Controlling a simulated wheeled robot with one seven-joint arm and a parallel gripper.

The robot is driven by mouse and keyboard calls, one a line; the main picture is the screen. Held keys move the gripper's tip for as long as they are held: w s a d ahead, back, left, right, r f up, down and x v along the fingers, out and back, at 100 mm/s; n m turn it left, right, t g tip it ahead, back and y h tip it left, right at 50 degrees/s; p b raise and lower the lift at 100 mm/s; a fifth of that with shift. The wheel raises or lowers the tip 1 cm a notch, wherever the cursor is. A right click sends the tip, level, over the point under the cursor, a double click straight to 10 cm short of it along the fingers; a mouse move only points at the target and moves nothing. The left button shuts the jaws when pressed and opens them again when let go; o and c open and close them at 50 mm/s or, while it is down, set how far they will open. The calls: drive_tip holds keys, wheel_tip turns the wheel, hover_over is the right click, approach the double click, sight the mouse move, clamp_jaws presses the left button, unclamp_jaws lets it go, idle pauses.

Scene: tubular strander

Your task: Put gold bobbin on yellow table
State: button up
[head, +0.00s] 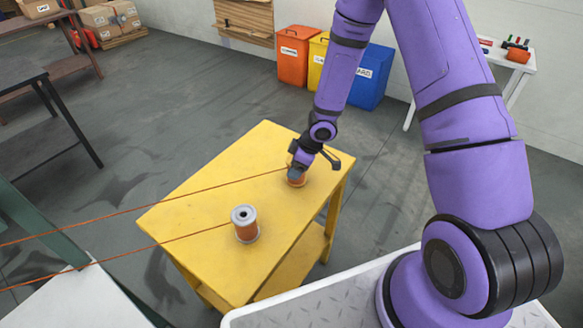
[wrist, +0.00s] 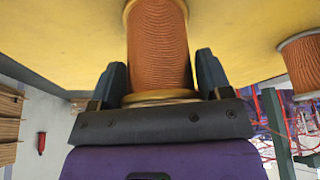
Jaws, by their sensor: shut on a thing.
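The gold bobbin (wrist: 159,45) is wound with copper-coloured wire and has gold flanges, one close to my palm. My gripper (wrist: 161,72) is shut on it, with one dark finger on each side. In the head view, my gripper (head: 298,172) points down at the far right part of the yellow table (head: 190,215). The gold bobbin (head: 297,182) shows just below my fingers, mostly hidden. It appears upright with its lower end at the tabletop; whether it fully rests there is hard to tell.
A second copper-wound bobbin with grey flanges (head: 245,224) stands nearer on the table; it also shows in the wrist view (wrist: 302,62). Two thin copper wires (head: 120,212) stretch from the left toward the bobbins. Orange, yellow and blue bins (head: 293,55) stand behind. The table's left part is clear.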

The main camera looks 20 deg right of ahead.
idle(0.3)
drive_tip(key=o, duration=1.4)
drive_tip(key=d+r+m+t+h, duration=0.2)
drive_tip(key=d+r, duration=0.3)
drive_tip(key=r, duration=0.8)
drive_tip(key=d+r+m+t+h, duration=0.2)
drive_tip(key=d+r+t, duration=0.15)
drive_tip(key=r, duration=0.95)
drive_tip(key=s+d+r+m+h, duration=0.35)
drive_tip(key=s+r, duration=0.35)
drive_tip(key=r, duration=0.4)
drive_tip(key=s+a+r+m+y, duration=0.1)
drive_tip(key=s+r, duration=0.1)
drive_tip(key=s, duration=0.5)
drive_tip(key=s+a+r+m+g+y, duration=0.1)
drive_tip(key=s+a+r+m, duration=0.1)
drive_tip(key=s, duration=0.6)
drive_tip(key=s+a+r+m+g+y, duration=0.1)
drive_tip(key=s+a+r, duration=0.1)
drive_tip(key=s, duration=0.5)
drive_tip(key=shift+s+a+r+g+y, duration=0.1)
drive_tip(key=shift+s+r+g+y, duration=0.1)
drive_tip(key=shift+r, duration=0.2)
drive_tip(key=shift+s+r+g+y, duration=0.1)
drive_tip(key=shift+r+y, duration=0.05)
drive_tip(key=shift+r, duration=0.2)
